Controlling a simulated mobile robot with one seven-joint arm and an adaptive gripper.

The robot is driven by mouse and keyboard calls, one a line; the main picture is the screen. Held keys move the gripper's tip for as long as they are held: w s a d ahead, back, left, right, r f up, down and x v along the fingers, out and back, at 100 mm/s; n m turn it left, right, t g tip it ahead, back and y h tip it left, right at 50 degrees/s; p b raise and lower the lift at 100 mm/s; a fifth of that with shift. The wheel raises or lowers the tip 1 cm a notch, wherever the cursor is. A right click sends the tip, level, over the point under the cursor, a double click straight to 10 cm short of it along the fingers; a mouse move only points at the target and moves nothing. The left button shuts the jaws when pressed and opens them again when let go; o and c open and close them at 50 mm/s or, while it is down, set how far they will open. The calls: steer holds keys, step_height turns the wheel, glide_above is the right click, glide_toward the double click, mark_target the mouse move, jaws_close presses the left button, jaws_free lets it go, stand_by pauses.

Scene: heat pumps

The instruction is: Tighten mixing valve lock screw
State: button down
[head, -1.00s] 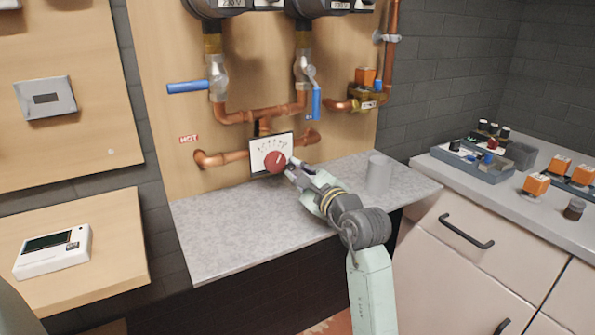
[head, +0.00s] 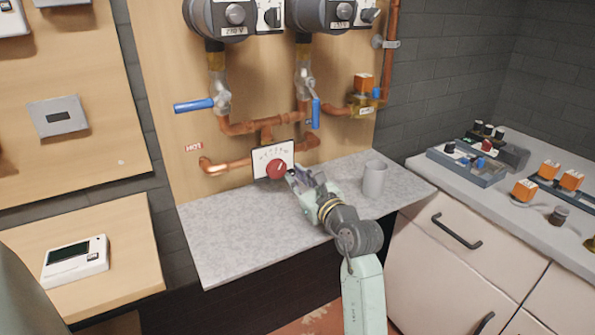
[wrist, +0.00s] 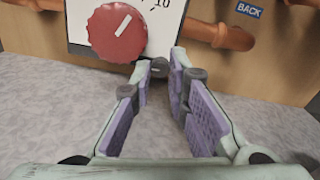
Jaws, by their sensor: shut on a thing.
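The mixing valve has a red round knob (head: 276,169) with a white pointer mark, in front of a white scale plate (head: 261,159) on the wooden panel. In the wrist view the knob (wrist: 117,32) is at upper left, left of my fingertips. A small dark round lock screw (wrist: 159,67) shows between the fingertips, just below and right of the knob. My gripper (head: 292,176) is beside the knob, low over the worktop. Its purple-padded fingers (wrist: 160,72) are shut on the lock screw at their tips. Most of the screw is hidden by them.
The grey worktop (head: 235,240) lies below, with a grey mug (head: 375,178) right of my arm. Copper pipes (head: 250,125) and blue-handled valves (head: 194,105) are above. A counter with small parts (head: 465,165) is at right. The worktop left of my gripper is clear.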

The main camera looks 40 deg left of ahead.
stand_by(0.4)
steer(key=c, duration=1.5)
jaws_free()
steer(key=shift+c, duration=0.2)
steer(key=shift+f+b, duration=0.1)
steer(key=shift+b, duration=0.25)
